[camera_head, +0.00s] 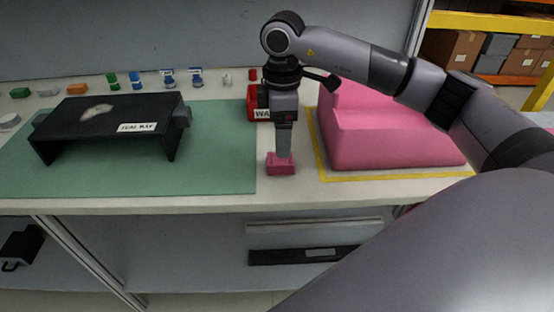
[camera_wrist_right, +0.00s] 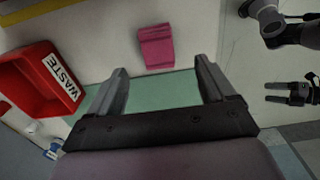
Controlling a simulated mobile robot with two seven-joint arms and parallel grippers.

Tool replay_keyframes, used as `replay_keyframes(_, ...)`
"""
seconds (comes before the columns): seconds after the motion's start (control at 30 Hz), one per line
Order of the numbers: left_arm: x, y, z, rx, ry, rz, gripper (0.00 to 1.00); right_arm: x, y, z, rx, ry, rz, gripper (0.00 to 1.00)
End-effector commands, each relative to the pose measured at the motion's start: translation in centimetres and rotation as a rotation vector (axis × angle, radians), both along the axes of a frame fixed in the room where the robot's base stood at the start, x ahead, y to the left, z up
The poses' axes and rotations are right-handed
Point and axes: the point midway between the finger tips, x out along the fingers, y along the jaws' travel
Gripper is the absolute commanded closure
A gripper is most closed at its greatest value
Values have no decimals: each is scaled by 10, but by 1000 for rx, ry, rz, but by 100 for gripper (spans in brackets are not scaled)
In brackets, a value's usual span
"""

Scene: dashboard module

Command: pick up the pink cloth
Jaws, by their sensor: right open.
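The pink cloth (camera_head: 281,168) is a small folded block on the white tabletop, between the green mat and the yellow-taped area. In the right wrist view the cloth (camera_wrist_right: 156,47) lies beyond the fingertips, about midway between them sideways. My right gripper (camera_head: 284,153) points down over the cloth and hides part of its top in the head view. In the wrist view its two fingers (camera_wrist_right: 163,75) are spread with nothing between them. My left gripper (camera_wrist_right: 288,94) shows small at the right edge of the wrist view, its fingers apart and empty.
A red waste bin (camera_head: 257,103) stands just behind the right gripper. A large pink stepped block (camera_head: 390,140) stands to the right inside yellow tape. A black stand (camera_head: 105,125) sits on the green mat (camera_head: 220,150). Several small coloured items line the back.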

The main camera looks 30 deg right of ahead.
Motion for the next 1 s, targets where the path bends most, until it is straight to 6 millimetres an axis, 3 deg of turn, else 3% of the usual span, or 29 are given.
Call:
replay_keyframes(0.5, 0, 0, 7, 0, 0, 0, 25, 4, 0, -64, -4, 1, -4, 17)
replay_keyframes(0.77, 0, 0, 7, -1, 0, -1, 25, 4, 0, -68, -3, -1, -3, 17)
replay_keyframes(0.8, 0, 0, 7, -1, 0, -1, 25, 4, 0, -68, -3, -1, -3, 20)
replay_keyframes(0.97, 0, 0, 7, -1, 0, -1, 25, 4, 0, -67, -3, -1, -3, 72)
replay_keyframes(1.0, 0, 0, 7, -1, 0, -1, 25, 4, 0, -67, -3, -1, -3, 77)
